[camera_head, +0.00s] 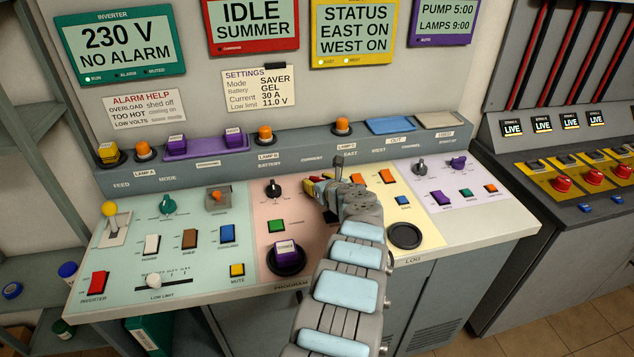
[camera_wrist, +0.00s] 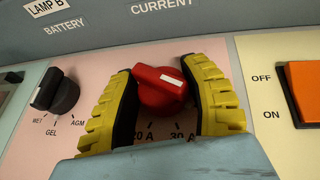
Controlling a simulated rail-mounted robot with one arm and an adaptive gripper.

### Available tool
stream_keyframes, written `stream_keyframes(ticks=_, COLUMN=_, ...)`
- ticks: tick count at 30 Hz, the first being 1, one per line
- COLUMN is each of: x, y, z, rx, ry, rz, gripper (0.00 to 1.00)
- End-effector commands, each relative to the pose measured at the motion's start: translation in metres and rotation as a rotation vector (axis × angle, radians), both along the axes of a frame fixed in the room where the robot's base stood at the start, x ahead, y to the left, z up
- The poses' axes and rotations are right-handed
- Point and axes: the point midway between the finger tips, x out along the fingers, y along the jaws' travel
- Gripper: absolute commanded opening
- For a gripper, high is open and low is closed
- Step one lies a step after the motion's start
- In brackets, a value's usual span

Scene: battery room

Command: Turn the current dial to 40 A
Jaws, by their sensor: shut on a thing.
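The current dial (camera_wrist: 160,92) is a red knob on the pink panel, under the CURRENT label. Its white mark points to the right and slightly down, toward my right finger. The 20 A and 30 A marks show below it; any mark farther right is hidden by that finger. My gripper (camera_wrist: 163,95) is shut on the dial, one yellow ribbed finger on each side. In the head view my gripper (camera_head: 322,186) is at the right part of the pink panel and largely hides the dial.
The black battery dial (camera_wrist: 55,92) is left of my gripper. An orange switch (camera_wrist: 305,88) is to the right. The settings note (camera_head: 258,88) reads Current 30 A.

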Motion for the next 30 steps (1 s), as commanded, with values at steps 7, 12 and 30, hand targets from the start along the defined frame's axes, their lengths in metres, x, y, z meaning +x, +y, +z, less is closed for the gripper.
stream_keyframes(ticks=7, x=-0.0001, y=-0.0015, z=-0.0007, rx=0.0, ry=0.001, rz=-0.002, gripper=0.12)
stream_keyframes(ticks=12, x=-0.0001, y=-0.0015, z=-0.0007, rx=0.0, ry=0.001, rz=-0.002, gripper=0.12)
stream_keyframes(ticks=30, x=-0.0002, y=-0.0011, z=-0.0007, rx=0.0, ry=0.001, rz=-0.002, gripper=0.75)
